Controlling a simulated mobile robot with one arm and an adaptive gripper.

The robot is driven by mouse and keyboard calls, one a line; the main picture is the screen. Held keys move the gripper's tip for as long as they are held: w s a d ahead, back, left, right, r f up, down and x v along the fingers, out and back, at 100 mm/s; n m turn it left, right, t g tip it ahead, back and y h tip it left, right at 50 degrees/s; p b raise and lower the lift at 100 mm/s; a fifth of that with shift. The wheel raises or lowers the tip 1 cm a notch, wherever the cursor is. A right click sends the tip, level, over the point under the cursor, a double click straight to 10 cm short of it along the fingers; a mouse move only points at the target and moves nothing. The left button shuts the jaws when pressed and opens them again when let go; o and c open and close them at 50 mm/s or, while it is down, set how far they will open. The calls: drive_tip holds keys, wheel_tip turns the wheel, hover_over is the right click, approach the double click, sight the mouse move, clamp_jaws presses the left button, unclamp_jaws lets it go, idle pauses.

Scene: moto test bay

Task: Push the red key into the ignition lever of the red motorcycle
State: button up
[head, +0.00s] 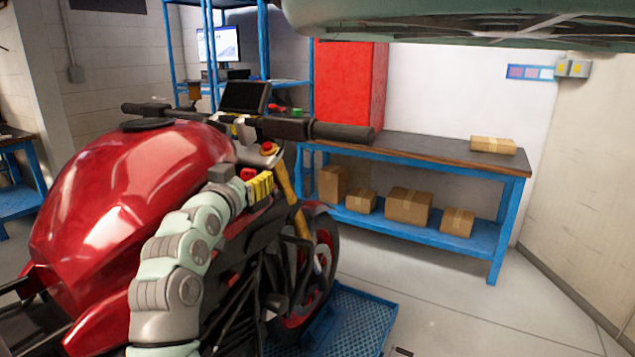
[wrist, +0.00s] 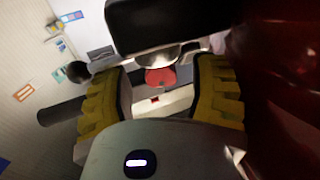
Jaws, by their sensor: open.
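The red motorcycle (head: 140,180) fills the left of the head view, its handlebar running across above the tank. My gripper (head: 262,186), with yellow ribbed fingers, is beside the tank, below the handlebar. In the wrist view my gripper (wrist: 164,95) is open, with a finger on each side. The red key (wrist: 160,77) shows in the gap between the fingers, apart from both. It sits against a silvery round part (wrist: 157,56), seemingly the ignition, under a dark block. How deep the key sits is hidden.
The handlebar's right grip (head: 343,132) and the dark display (head: 244,97) are close above my gripper. A blue workbench (head: 430,150) with several cardboard boxes stands behind to the right. A blue platform (head: 355,315) lies by the wheel. The floor at right is clear.

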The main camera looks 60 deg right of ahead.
drive_tip(key=v, duration=0.7)
drive_tip(key=shift+a, duration=0.2)
